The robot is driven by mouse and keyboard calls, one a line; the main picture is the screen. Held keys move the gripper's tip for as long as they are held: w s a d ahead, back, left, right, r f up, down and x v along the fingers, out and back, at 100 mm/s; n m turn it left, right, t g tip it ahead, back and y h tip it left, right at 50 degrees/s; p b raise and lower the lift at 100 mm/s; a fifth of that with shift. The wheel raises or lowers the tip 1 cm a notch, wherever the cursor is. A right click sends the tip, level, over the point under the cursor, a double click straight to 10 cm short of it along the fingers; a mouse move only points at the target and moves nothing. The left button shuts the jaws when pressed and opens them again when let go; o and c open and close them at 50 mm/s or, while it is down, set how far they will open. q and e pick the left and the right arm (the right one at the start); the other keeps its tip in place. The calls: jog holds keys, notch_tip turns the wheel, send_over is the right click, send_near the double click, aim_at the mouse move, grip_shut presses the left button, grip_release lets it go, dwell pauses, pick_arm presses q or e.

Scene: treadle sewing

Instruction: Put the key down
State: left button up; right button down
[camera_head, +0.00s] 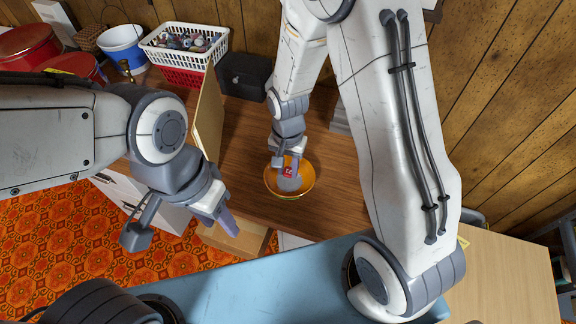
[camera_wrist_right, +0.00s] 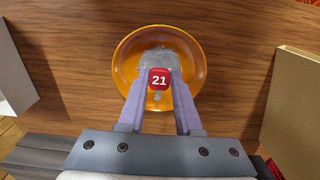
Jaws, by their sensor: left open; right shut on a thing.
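The key's red tag, marked 21, (camera_head: 288,171) shows over the orange bowl (camera_head: 308,184) in the head view. In the right wrist view the key's tag (camera_wrist_right: 159,79) sits between the fingertips of my right gripper (camera_wrist_right: 160,92), which is shut on the key. A small grey metal piece shows just below the tag. The tag is above or inside the bowl (camera_wrist_right: 197,55); its exact height is unclear. My left gripper (camera_head: 228,222) is open and empty, left of the bowl, near the drawer at the table's front edge.
The bowl stands on a brown wooden table (camera_head: 340,196). An upright tan board (camera_head: 208,112) is left of it. A black box (camera_head: 243,76), a basket of spools (camera_head: 184,42) and a blue-white bucket (camera_head: 122,44) stand behind. Bare tabletop surrounds the bowl.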

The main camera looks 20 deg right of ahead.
aim_at(288, 173)
jog(key=shift+f+b, duration=1.45)
jog(key=shift+f, duration=0.55)
jog(key=c, duration=0.5)
grip_release()
notch_tip(288, 173, up, 7)
jog(key=p, duration=0.7)
jog(key=shift+r, duration=0.15)
